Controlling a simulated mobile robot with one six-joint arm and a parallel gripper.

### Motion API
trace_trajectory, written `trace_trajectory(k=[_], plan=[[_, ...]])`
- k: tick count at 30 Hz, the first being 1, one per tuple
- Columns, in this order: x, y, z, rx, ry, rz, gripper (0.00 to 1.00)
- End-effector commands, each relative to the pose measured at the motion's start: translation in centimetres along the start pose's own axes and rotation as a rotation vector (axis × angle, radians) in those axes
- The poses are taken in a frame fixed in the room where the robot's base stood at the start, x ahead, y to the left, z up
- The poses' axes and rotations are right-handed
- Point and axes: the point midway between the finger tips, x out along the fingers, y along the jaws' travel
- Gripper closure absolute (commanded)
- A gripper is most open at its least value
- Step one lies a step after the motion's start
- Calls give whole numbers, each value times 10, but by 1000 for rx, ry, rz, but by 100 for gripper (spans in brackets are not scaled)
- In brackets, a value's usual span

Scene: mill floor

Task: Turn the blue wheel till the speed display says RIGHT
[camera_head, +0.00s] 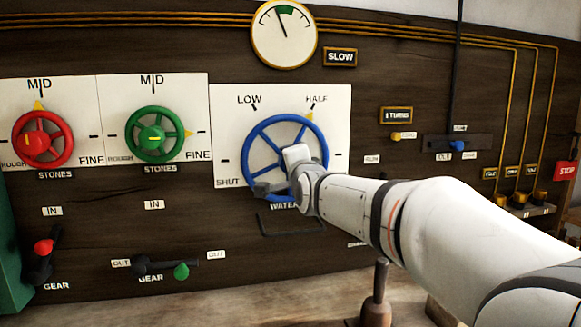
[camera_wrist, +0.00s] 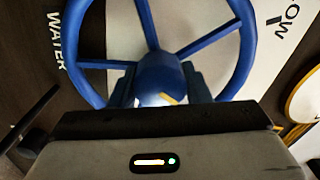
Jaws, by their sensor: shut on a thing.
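The blue wheel (camera_head: 247,150) is on a white panel marked SHUT, LOW and HALF, above a WATER label that my arm partly covers. Its yellow pointer (camera_head: 310,116) stands by the HALF mark. My gripper (camera_head: 272,186) is at the wheel's middle, and my wrist hides part of the hub and rim. In the wrist view my gripper (camera_wrist: 160,88) has a finger on either side of the blue hub (camera_wrist: 160,72) and is shut on it. The speed display (camera_head: 340,57) reads SLOW. The round dial (camera_head: 284,35) above has its needle a little left of the top, near a green band.
A red wheel (camera_head: 17,140) and a green wheel (camera_head: 128,133) are to the left. Gear levers with a red knob (camera_head: 43,247) and a green knob (camera_head: 181,271) are below. A blue-knobbed slider (camera_head: 457,146) and a red STOP sign (camera_head: 566,171) are to the right.

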Motion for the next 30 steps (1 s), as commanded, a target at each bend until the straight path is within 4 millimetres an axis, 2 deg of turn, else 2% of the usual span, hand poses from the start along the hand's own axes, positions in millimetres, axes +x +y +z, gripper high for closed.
trace_trajectory(k=[8,9,16,25,30], plan=[[0,0,0,0,0,1,80],[0,0,0,0,0,1,55],[0,0,0,0,0,0,37],[-2,0,0,0,0,0,35],[-22,0,0,0,0,-1,35]])
